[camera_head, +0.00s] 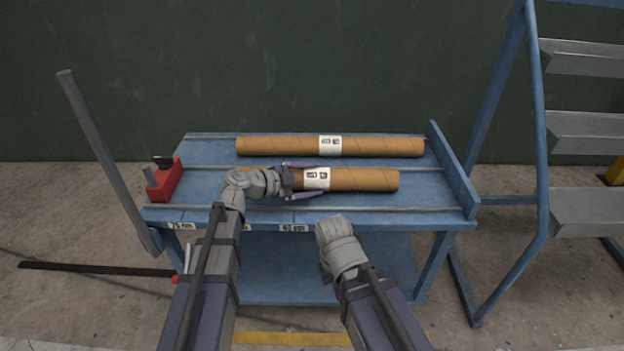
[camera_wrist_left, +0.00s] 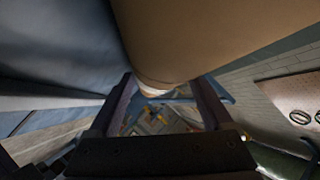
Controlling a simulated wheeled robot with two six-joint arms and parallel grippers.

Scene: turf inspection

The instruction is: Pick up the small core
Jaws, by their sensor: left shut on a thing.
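The small core is the shorter brown cardboard tube (camera_head: 362,180), lying in the nearer lane of the blue cart, with a white label near its visible left part. My left gripper (camera_head: 306,180) is shut on it at the label, one finger on the far side and one on the near side. The core's left part is hidden behind my left wrist. In the left wrist view the tube (camera_wrist_left: 210,35) fills the top and runs down between the two fingers (camera_wrist_left: 165,95). My right arm ends in front of the cart; its gripper fingers do not show.
A longer cardboard tube (camera_head: 285,146) lies behind, parallel. The blue cart (camera_head: 420,203) has a raised right side and size labels on its front edge. A red tool (camera_head: 166,182) sits at its left. A blue ladder with grey steps (camera_head: 585,133) stands close on the right.

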